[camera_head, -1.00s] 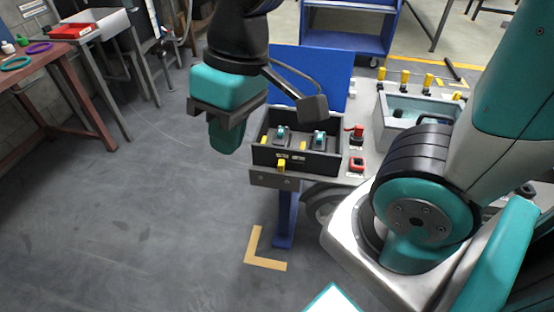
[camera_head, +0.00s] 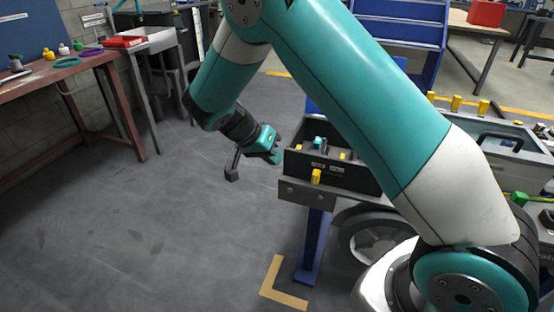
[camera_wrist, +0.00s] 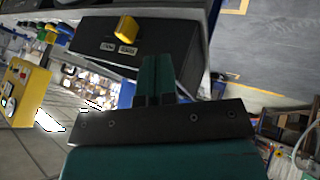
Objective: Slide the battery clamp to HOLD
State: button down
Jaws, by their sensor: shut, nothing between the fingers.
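The battery clamp appears to be the yellow tab (camera_head: 316,176) on the front of a black battery box (camera_head: 352,178). Two small pale labels sit beside it, too small to read for sure. In the wrist view the yellow tab (camera_wrist: 127,29) stands out from the box's dark face, close to the labels. My gripper (camera_head: 277,155) is shut and empty, left of the box in the head view. In the wrist view my shut gripper (camera_wrist: 157,62) points toward the box face, its tips to the right of the tab and apart from it.
Inside the box are blue-topped and yellow parts, partly hidden by my arm. A grey tray (camera_head: 500,150) and yellow posts lie to the right. A blue leg (camera_head: 313,245) and a wheel stand below. The floor at left is open; a red-brown bench (camera_head: 60,80) stands beyond.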

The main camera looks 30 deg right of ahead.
aim_at(316, 176)
jog(key=x, duration=0.7)
jog(key=shift+s+d+f+b, duration=0.15)
jog(key=shift+s+b, duration=0.05)
jog(key=shift+b, duration=0.15)
jog(key=shift+s+d, duration=0.7)
jog(key=shift+s, duration=0.3)
jog(key=shift+s+d, duration=0.35)
jog(key=shift+s, duration=0.05)
